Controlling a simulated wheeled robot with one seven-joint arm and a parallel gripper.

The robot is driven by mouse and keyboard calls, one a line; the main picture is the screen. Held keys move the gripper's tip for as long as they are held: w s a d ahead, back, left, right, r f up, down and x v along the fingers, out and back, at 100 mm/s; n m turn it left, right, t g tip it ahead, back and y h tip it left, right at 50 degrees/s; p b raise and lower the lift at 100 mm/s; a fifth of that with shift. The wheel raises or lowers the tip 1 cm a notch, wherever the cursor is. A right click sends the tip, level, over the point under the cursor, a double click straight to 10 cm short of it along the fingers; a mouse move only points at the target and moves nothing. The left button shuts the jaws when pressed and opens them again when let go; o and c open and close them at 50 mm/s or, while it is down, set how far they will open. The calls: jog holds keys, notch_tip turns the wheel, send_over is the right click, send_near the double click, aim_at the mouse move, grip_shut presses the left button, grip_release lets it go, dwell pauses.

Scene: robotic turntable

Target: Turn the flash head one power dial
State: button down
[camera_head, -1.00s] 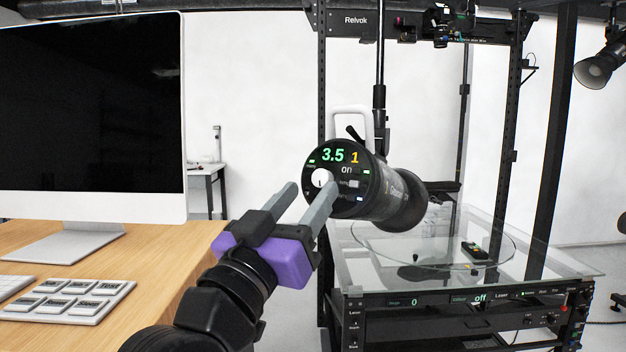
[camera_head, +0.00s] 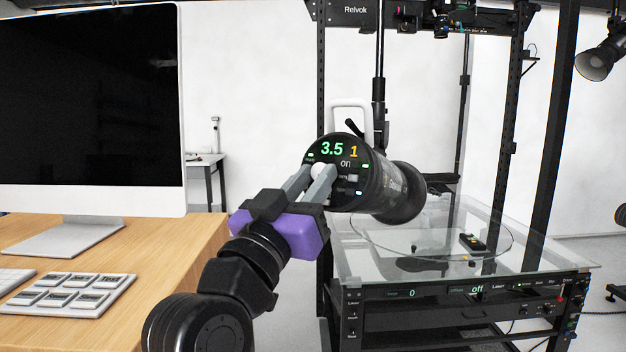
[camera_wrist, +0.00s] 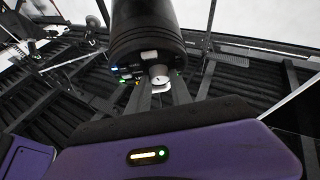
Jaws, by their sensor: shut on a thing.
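The flash head (camera_head: 385,190) is a black cylinder mounted on the turntable rig, its round back panel facing me. The panel reads a green "3.5", a yellow "1" and "on". The white power dial (camera_head: 318,170) sits at the panel's lower left, mostly hidden behind my fingers. In the wrist view the flash head (camera_wrist: 145,30) is at the top, with the dial (camera_wrist: 159,75) between my fingertips. My gripper (camera_head: 315,178), with grey fingers and a purple body, is shut on the dial. It also shows in the wrist view (camera_wrist: 160,88).
A glass-topped turntable (camera_head: 350,262) stands below and right of the flash head, with a small dark device (camera_head: 473,242) on it. A wooden desk (camera_head: 170,255) with a monitor (camera_head: 90,110) and a key pad (camera_head: 70,298) is at the left. Black uprights frame the rig.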

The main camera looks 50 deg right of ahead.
jog(key=shift+f+m+b, duration=0.15)
jog(key=shift+m+b, duration=0.15)
jog(key=shift+b, duration=0.15)
jog(key=shift+w+r+m+g+y+b, duration=0.15)
jog(key=shift+m+g+y+b, duration=0.3)
jog(key=shift+m+g+b, duration=1.6)
jog(key=shift+w+m+g+y+b, duration=0.2)
jog(key=shift+m+g+y+b, duration=0.2)
jog(key=shift+m+g+b, duration=1.6)
jog(key=shift+w+r+m+g+y+b, duration=0.15)
jog(key=shift+m+g+y+b, duration=0.3)
jog(key=shift+m+g+b, duration=1.55)
jog(key=shift+m+t+b, duration=0.4)
jog(key=shift+m+t, duration=0.15)
jog(key=shift+m, duration=0.5)
jog(key=c, duration=1.1)
grip_release()
jog(key=shift+c, duration=0.2)
jog(key=shift+a, duration=0.1)
